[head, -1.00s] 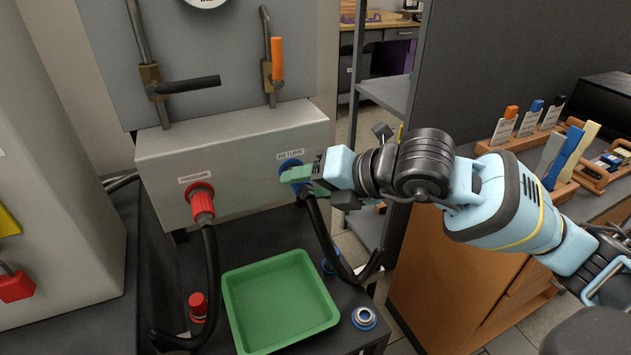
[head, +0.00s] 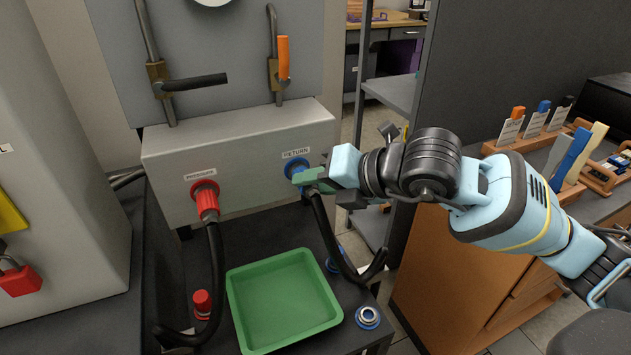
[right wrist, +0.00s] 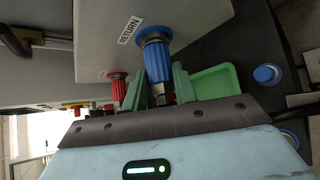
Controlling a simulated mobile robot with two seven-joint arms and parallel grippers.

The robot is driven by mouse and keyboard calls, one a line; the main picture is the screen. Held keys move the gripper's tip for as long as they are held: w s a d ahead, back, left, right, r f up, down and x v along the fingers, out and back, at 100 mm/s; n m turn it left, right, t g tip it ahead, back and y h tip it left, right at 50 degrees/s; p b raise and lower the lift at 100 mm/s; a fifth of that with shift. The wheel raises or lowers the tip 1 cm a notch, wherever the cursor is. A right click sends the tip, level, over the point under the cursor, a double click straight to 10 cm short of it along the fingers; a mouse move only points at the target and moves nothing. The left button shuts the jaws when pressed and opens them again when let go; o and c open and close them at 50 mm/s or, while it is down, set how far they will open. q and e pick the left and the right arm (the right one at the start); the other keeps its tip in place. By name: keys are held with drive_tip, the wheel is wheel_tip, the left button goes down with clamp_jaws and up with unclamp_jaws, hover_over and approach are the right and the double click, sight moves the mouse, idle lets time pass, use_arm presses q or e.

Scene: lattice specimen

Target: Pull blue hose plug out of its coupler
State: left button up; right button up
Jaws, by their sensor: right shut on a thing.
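The blue hose plug (right wrist: 158,62) sits at the blue coupler (head: 293,165) under the RETURN label on the grey box. In the right wrist view its ribbed blue body meets the blue ring of the coupler (right wrist: 152,34), and I see no gap there. My right gripper (head: 308,178) is shut on the plug's lower end, its green fingers on either side of it in the right wrist view (right wrist: 160,92). In the head view the fingers partly hide the plug. A black hose (head: 325,232) hangs below. My left gripper is not in view.
A red plug (head: 206,200) sits in the PRESSURE port to the left. A green tray (head: 236,316) lies below on the dark bench, with a red cap (head: 202,303) and a blue-ringed fitting (head: 368,317) beside it. A wooden cabinet (head: 440,262) stands at right.

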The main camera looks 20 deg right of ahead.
drive_tip(key=shift+s, duration=0.75)
idle(0.8)
drive_tip(key=shift+s+d, duration=0.1)
drive_tip(key=shift+s, duration=1.95)
